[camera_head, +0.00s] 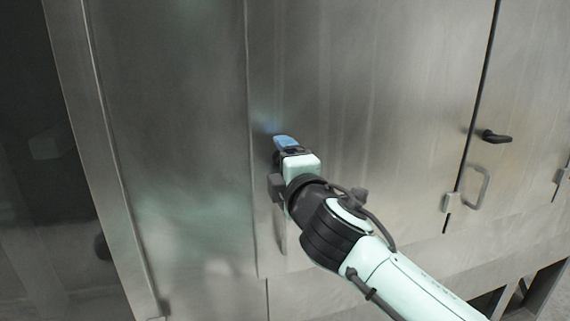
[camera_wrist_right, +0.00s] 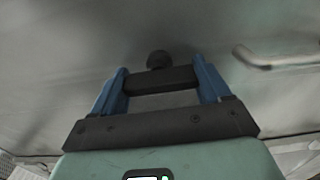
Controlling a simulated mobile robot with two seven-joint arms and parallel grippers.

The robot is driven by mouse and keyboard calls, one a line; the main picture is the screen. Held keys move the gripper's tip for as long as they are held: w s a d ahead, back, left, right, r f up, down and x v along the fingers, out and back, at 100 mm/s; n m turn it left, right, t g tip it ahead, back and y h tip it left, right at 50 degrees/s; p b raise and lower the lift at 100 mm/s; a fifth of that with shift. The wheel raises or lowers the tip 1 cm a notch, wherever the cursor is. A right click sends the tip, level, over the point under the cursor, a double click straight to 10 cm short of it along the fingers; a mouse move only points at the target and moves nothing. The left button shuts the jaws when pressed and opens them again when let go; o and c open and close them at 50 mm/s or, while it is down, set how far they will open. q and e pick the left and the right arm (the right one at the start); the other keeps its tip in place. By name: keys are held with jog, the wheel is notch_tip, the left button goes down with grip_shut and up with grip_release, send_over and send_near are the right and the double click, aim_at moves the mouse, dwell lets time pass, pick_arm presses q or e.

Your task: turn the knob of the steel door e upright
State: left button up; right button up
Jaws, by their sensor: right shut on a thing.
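The steel door (camera_head: 340,90) fills the middle of the head view. My right gripper (camera_head: 285,142) meets it near its left edge, and its blue fingers hide most of the knob there. In the right wrist view the dark knob (camera_wrist_right: 160,80) spans between the two blue fingers of the right gripper (camera_wrist_right: 162,82), which is shut on it. A round dark part (camera_wrist_right: 158,59) shows just behind the bar. The bar lies roughly in line with the door's pull handle (camera_wrist_right: 275,59). My left gripper is out of view.
A second black knob (camera_head: 495,137), turned sideways, and a pull handle (camera_head: 479,186) are on the steel front at right. A plain steel panel (camera_head: 170,130) is at left. The front is flat and mostly clear around my gripper.

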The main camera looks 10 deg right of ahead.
jog(key=shift+r, duration=0.1)
jog(key=o, duration=1)
jog(key=shift+a, duration=0.1)
jog(key=shift+s, duration=0.25)
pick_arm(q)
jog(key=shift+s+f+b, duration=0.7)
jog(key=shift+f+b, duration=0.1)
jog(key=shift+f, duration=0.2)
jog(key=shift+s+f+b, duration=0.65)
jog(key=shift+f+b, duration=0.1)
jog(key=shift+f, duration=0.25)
pick_arm(e)
jog(key=shift+s+d, duration=0.15)
jog(key=shift+s, duration=3.1)
jog(key=shift+s+d, duration=0.1)
jog(key=shift+s, duration=3.15)
